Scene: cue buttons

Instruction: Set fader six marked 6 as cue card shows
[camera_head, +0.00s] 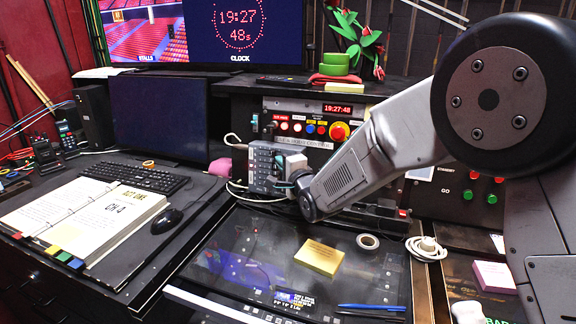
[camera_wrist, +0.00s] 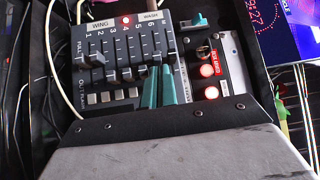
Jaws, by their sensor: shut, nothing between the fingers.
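The fader panel (camera_wrist: 118,50) fills the upper left of the wrist view, with numbered faders in a row under labels WING and WASH. In the head view it is the small grey box (camera_head: 262,168) at the front of the console. Fader six (camera_wrist: 152,38) is in the column marked 6; its cap is hard to make out near my fingertips. My gripper (camera_wrist: 158,72) is shut and empty, its teal fingers together at the lower part of columns 5 and 6. I cannot tell whether they touch a cap. No cue card with a readable setting for fader six shows.
An open binder (camera_head: 88,215) reading ACT ONE and CH 4 lies at left beside a keyboard (camera_head: 137,177). A yellow pad (camera_head: 319,257), tape roll (camera_head: 368,241) and blue pen (camera_head: 371,307) lie on the dark desk screen. Lit red buttons (camera_wrist: 208,70) sit right of the faders.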

